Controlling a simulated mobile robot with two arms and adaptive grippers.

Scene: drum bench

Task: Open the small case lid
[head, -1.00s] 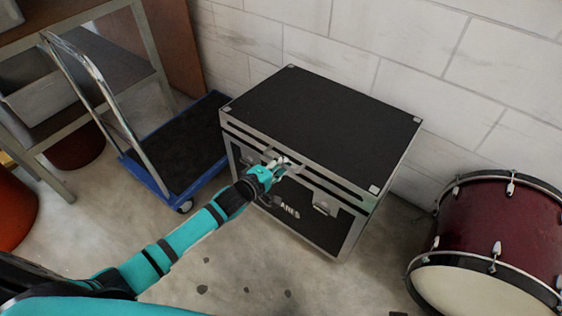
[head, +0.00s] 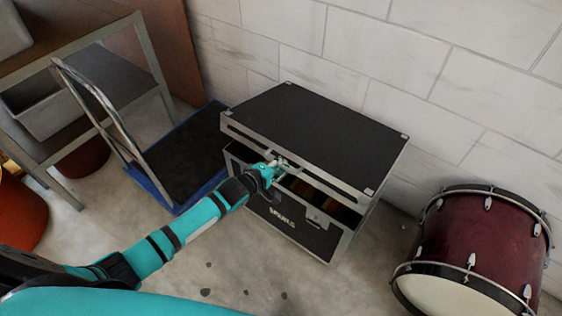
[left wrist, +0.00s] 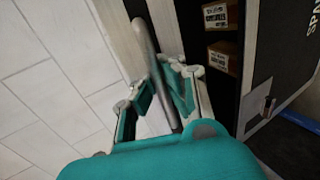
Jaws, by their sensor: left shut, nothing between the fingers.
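The small case has a black lid (head: 312,130) with metal edges and corners, raised at the front. A gap shows between the lid and the black case body (head: 290,225), which bears white lettering. My left gripper (head: 279,164) is at the front edge of the lid, near its middle, and is shut with nothing between its fingers. In the left wrist view its fingers (left wrist: 165,85) are beside the lid's metal edge (left wrist: 122,40). Labelled boxes (left wrist: 215,18) show in the gap, and a metal latch (left wrist: 258,108) is on the case body. My right gripper is not in view.
A white block wall (head: 380,50) stands close behind the case. A dark red drum (head: 480,235) lies to the right. A blue-edged flat trolley (head: 190,160) and a metal shelf (head: 80,60) stand to the left. Bare concrete floor is in front.

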